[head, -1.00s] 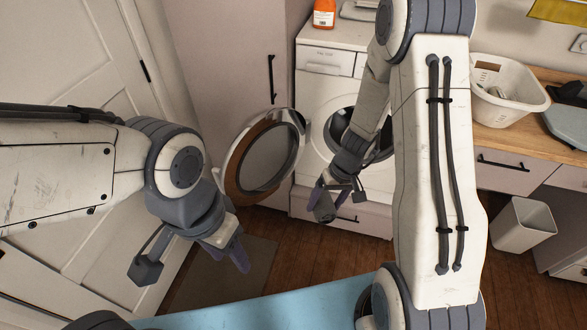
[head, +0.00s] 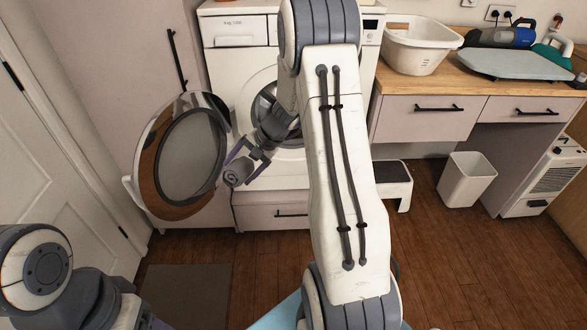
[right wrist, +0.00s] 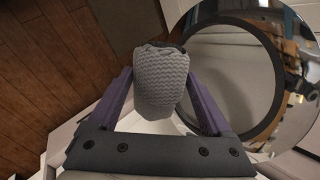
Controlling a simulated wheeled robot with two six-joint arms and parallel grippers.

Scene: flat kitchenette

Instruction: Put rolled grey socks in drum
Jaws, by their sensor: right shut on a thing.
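My right gripper (head: 243,163) is shut on the rolled grey socks (head: 236,175), held up in front of the washing machine (head: 236,68). In the right wrist view, the socks (right wrist: 160,82) are a ribbed grey roll between the purple fingers. The round door (head: 180,155) is swung open to the left, and the socks are close to its right edge, outside the drum. The drum opening (head: 266,102) is behind and above the gripper, partly hidden by my right arm. Only a sliver of my left gripper (head: 153,323) shows at the bottom edge; its jaws cannot be judged.
A counter (head: 455,72) on the right holds a white basket (head: 418,48) and an ironing board (head: 520,65). A white step stool (head: 396,182) and a bin (head: 467,180) stand on the floor. A dark mat (head: 185,295) lies below the door.

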